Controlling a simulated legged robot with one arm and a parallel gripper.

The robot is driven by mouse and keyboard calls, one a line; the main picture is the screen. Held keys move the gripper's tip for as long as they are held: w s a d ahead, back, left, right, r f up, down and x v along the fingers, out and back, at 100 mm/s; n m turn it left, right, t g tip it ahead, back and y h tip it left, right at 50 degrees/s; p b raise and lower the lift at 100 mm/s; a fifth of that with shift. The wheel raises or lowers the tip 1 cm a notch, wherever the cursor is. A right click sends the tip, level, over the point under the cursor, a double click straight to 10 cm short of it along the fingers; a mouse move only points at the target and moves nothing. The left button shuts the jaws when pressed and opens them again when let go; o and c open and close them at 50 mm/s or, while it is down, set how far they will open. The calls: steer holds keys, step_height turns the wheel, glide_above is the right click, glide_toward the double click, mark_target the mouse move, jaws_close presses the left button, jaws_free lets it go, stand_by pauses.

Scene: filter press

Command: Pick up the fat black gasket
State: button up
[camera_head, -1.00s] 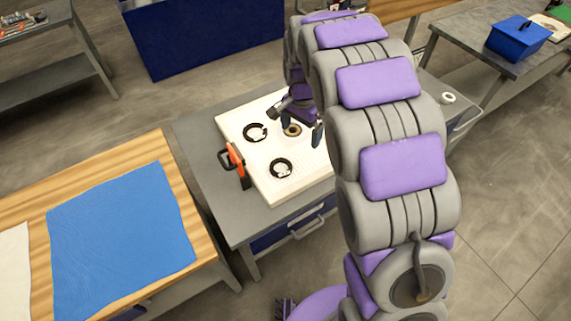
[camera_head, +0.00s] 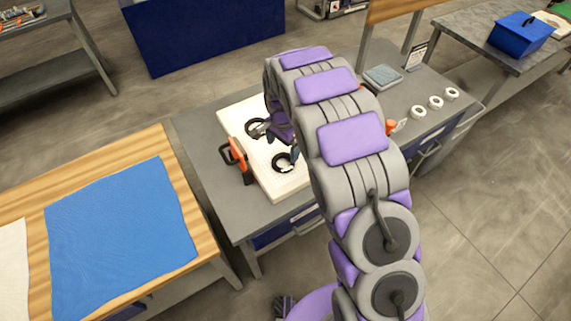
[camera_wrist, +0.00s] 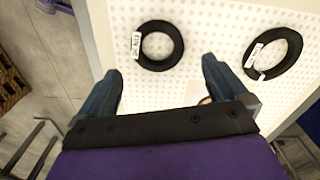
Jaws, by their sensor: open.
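Two black ring gaskets with small white labels lie flat on a white perforated board (camera_head: 236,112). In the head view, I take the lower gasket (camera_head: 274,162) as the thicker one and the upper gasket (camera_head: 248,127) as the other. My gripper (camera_wrist: 160,72) is open and empty above the board, with the left gasket ahead of the gap between its fingers. My gripper also shows in the head view (camera_head: 280,143).
An orange-and-black clamp (camera_head: 237,160) stands at the board's left edge. White rings (camera_head: 436,102) and a grey pad (camera_head: 383,77) lie right of my arm. The blue cloth table (camera_head: 120,240) is at left.

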mark_target(281, 164)
steer(key=shift+a+f, duration=0.85)
steer(key=shift+a, duration=0.05)
steer(key=shift+f, duration=0.25)
steer(key=d+f+b, duration=0.1)
steer(key=d+f, duration=0.2)
steer(key=shift+s+f+b, duration=0.15)
steer(key=shift+b, duration=0.25)
steer(key=shift+d+f, duration=0.15)
steer(key=shift+f, duration=0.15)
steer(key=shift+a+f, duration=0.15)
steer(key=shift+a, duration=1.1)
steer(key=shift+c, duration=1.6)
steer(key=shift+d, duration=1.05)
steer(key=c, duration=0.6)
steer(key=shift+a, duration=0.8)
steer(key=shift+c, duration=0.3)
steer(key=shift+a+r, duration=0.15)
steer(key=shift+r, duration=0.4)
steer(key=d+r, duration=0.1)
steer(key=r+p, duration=0.1)
steer(key=r, duration=0.1)
steer(key=shift+d, duration=0.35)
steer(key=s+d+p, duration=0.1)
steer(key=s+d, duration=0.2)
steer(key=d, duration=0.3)
steer(key=s+d+r+p, duration=0.1)
steer(key=s+d+p, duration=0.1)
steer(key=s+d, duration=0.2)
steer(key=d, duration=0.3)
steer(key=shift+d, duration=0.3)
